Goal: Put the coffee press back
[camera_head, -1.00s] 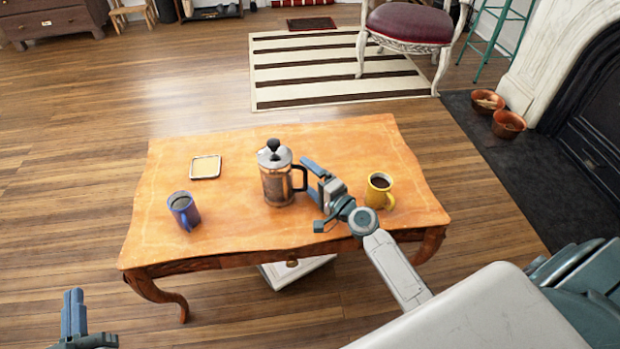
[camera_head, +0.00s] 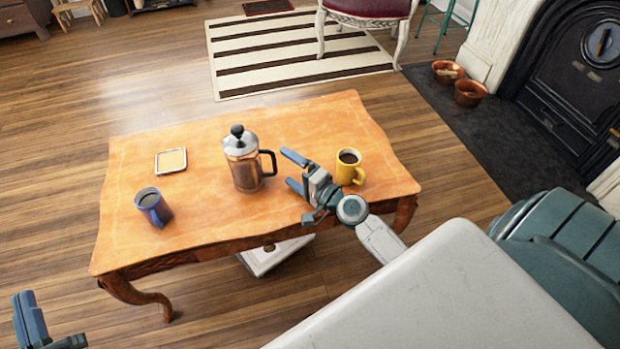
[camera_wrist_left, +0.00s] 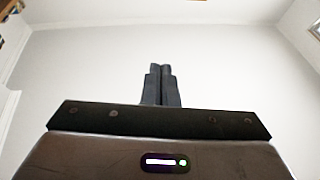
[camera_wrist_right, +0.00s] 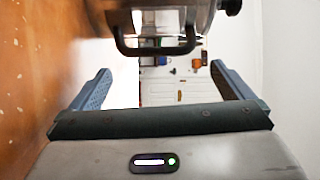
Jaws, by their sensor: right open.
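The coffee press (camera_head: 243,163), glass and steel with a black knob and black handle, stands upright on the orange wooden table (camera_head: 310,119). A square coaster or small tray (camera_head: 171,160) with a pale yellow top lies to its left. My right gripper (camera_head: 289,171) is open and empty, just right of the press handle, its fingers pointing toward it. In the right wrist view the handle (camera_wrist_right: 158,50) is ahead of the open fingers (camera_wrist_right: 163,88), not between them. My left gripper (camera_head: 27,318) is at the lower left, away from the table; its fingers are together in the left wrist view (camera_wrist_left: 160,85).
A blue mug (camera_head: 153,207) stands at the table's left front. A yellow mug (camera_head: 349,167) stands close to the right of my right gripper. Beyond the table are a striped rug (camera_head: 290,50), a chair (camera_head: 368,12) and two copper bowls (camera_head: 469,93).

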